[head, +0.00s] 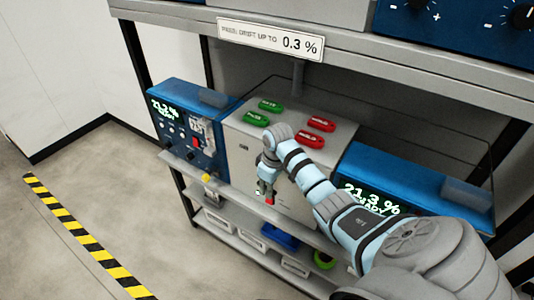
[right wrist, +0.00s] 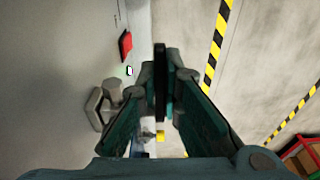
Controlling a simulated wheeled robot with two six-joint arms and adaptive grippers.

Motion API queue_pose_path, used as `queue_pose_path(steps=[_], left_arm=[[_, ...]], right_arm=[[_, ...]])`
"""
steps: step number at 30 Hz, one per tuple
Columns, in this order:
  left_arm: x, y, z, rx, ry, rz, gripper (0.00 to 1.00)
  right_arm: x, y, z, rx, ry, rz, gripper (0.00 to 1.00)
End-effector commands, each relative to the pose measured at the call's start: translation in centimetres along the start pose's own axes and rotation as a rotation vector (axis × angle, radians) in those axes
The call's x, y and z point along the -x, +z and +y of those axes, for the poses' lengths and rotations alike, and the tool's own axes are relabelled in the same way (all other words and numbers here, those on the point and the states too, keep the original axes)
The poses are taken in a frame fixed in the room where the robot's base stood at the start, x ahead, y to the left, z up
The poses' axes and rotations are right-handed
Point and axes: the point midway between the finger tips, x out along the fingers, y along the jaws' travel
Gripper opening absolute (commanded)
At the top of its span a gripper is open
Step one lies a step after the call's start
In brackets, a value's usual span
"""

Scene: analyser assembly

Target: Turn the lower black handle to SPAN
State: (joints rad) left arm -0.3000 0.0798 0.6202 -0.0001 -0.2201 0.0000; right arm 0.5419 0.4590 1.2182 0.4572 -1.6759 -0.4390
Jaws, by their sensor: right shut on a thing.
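The lower black handle (right wrist: 161,72) shows in the right wrist view as a thin black bar seen nearly edge-on. My right gripper (right wrist: 160,84) is shut on it, one finger on each side. In the head view my right gripper (head: 266,188) is at the front face of the grey cabinet (head: 236,150); the handle cannot be made out there. The SPAN marking cannot be read. A small lit label (right wrist: 129,71) and a red part (right wrist: 126,45) are beside the handle on the panel. My left gripper is not in view.
Red and green tags (head: 315,123) lie on the cabinet top. Blue analysers stand left (head: 185,125) and right (head: 415,180) of it. A metal hex fitting (right wrist: 101,104) sticks out close to my right fingers. A shelf below holds trays (head: 250,237). The floor in front is clear.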

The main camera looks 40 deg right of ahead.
Motion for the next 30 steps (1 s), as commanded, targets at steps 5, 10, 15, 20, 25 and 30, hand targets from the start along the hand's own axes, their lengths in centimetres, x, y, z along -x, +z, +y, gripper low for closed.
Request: queue_pose_path(steps=[5, 10, 15, 20, 25, 30], left_arm=[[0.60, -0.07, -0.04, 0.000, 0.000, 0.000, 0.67], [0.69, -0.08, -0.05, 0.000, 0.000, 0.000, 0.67], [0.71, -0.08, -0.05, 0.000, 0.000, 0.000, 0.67], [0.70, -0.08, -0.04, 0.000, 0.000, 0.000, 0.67], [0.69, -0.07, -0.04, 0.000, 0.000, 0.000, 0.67], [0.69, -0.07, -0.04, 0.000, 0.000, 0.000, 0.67]], right_arm=[[0.49, -0.30, 0.15, -0.001, 0.005, -0.076, 0.00], [0.56, -0.24, 0.15, 0.000, 0.006, -0.123, 0.00], [0.60, -0.25, 0.11, 0.002, 0.005, -0.139, 0.00], [0.57, -0.23, 0.11, 0.002, 0.006, -0.140, 0.00], [0.57, -0.23, 0.12, 0.002, 0.006, -0.140, 0.00], [0.52, -0.16, 0.09, 0.002, 0.005, -0.141, 0.28]])
